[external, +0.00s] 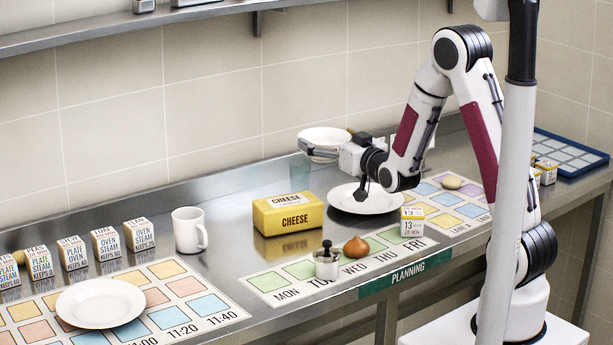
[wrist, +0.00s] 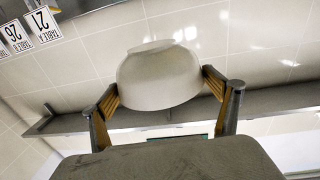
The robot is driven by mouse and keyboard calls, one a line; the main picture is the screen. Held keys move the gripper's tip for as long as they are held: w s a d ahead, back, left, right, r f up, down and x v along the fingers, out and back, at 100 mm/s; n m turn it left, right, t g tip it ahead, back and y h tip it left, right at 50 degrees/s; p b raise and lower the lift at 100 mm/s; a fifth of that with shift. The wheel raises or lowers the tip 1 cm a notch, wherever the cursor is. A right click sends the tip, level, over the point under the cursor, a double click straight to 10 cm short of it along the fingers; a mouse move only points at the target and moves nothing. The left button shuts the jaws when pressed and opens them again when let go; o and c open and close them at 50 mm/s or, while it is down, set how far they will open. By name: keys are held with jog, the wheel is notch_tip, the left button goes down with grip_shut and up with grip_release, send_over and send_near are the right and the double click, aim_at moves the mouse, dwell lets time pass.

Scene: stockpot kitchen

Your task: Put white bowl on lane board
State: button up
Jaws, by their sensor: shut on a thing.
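The white bowl (external: 325,137) is held in the air over the back of the counter, left of my arm. My gripper (external: 322,153) is shut on it; in the wrist view the bowl (wrist: 160,78) sits between the two fingers. The lane board (external: 478,199), with purple, blue and yellow squares and lettering that seems to read "LANE A", lies on the counter to the right, partly hidden by my arm. The bowl is well left of this board and apart from it.
A white plate (external: 349,205) lies by the lane board's left side; a round tan item (external: 452,182) rests on the board.

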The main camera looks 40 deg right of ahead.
jog(key=s+a+r+m+h, duration=0.1)
jog(key=a+h, duration=0.1)
jog(key=a, duration=0.8)
jog(key=shift+a+r, duration=0.2)
jog(key=shift+a, duration=0.05)
jog(key=shift+m+g+h, duration=0.3)
jog(key=shift+m+h, duration=0.4)
jog(key=shift+h, duration=0.2)
jog(key=s+a, duration=0.3)
jog(key=a, duration=0.2)
jog(key=s+a, duration=0.2)
jog(key=a, duration=0.1)
jog(key=shift+s+a+f, duration=0.15)
jog(key=shift+s+f, duration=0.15)
jog(key=shift+f, duration=0.1)
jog(key=s+a+f+m+h, duration=0.1)
jog(key=s+a+f+h, duration=0.15)
jog(key=s+a, duration=0.6)
jog(key=shift+g+y, duration=0.35)
jog(key=shift+g, duration=0.05)
jog(key=shift+s+d+f, duration=0.15)
jog(key=shift+d+f, duration=0.15)
jog(key=shift+f, duration=0.8)
jog(key=shift+s+d+f, duration=0.2)
jog(key=shift+d+f, duration=0.05)
jog(key=shift+f, duration=0.85)
jog(key=shift+s+d+f, duration=0.15)
jog(key=shift+d+f, duration=0.15)
jog(key=shift+f, duration=0.8)
jog(key=shift+f, duration=2.95)
